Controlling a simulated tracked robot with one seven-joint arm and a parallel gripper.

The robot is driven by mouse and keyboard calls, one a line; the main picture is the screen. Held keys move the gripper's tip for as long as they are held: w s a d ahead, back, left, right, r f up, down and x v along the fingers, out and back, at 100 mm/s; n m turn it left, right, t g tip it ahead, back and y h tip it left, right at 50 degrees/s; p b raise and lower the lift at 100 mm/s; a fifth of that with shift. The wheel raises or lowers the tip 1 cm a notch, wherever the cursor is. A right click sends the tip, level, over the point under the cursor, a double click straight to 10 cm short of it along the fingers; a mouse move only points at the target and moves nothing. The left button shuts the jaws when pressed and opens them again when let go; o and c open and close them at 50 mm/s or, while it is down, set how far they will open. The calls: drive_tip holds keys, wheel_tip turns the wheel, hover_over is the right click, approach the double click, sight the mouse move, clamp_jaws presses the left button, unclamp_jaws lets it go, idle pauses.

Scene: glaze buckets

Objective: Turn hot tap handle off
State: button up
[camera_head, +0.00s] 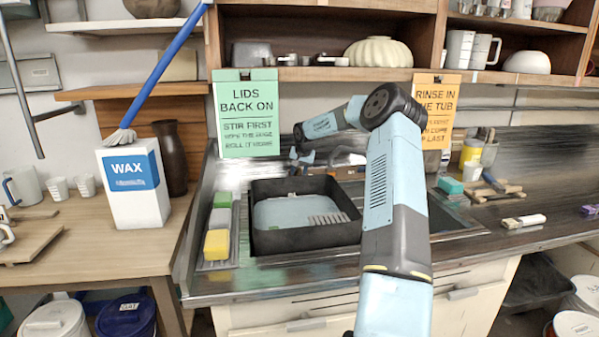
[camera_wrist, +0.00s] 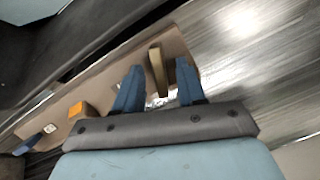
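In the wrist view a brass-coloured upright bar (camera_wrist: 156,62), which looks like a tap handle, stands on a tan strip (camera_wrist: 110,84). My gripper (camera_wrist: 159,68) has its two blue fingers apart, one on each side of the bar, with visible gaps. An orange block (camera_wrist: 78,109) and a small blue-marked piece (camera_wrist: 49,128) lie further left along the strip. I cannot tell from the labels which handle is hot. In the head view my gripper (camera_head: 303,156) is behind the sink, small and partly blurred. The tap is not clearly visible there; my arm covers part of that area.
The dark sink tub (camera_head: 270,240) holds greyish water. A tray with sponges (camera_head: 217,244) stands left of it. A wax box (camera_head: 133,185) with a blue-handled brush (camera_head: 165,62) is further left. Two hanging signs (camera_head: 247,120) flank the sink back. Shelves overhang above.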

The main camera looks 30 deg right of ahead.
drive_tip(key=shift+c, duration=0.2)
clamp_jaws()
drive_tip(key=shift+m, duration=0.3)
drive_tip(key=shift+d+r+m, duration=0.1)
drive_tip(key=shift+m, duration=0.7)
drive_tip(key=m+t+y, duration=0.1)
drive_tip(key=m, duration=0.3)
drive_tip(key=shift+s, duration=0.1)
drive_tip(key=m+t, duration=0.1)
drive_tip(key=m, duration=0.3)
drive_tip(key=shift+s, duration=0.1)
drive_tip(key=shift+f+m+t, duration=0.25)
drive_tip(key=shift+m+t, duration=0.05)
drive_tip(key=shift+m, duration=1.4)
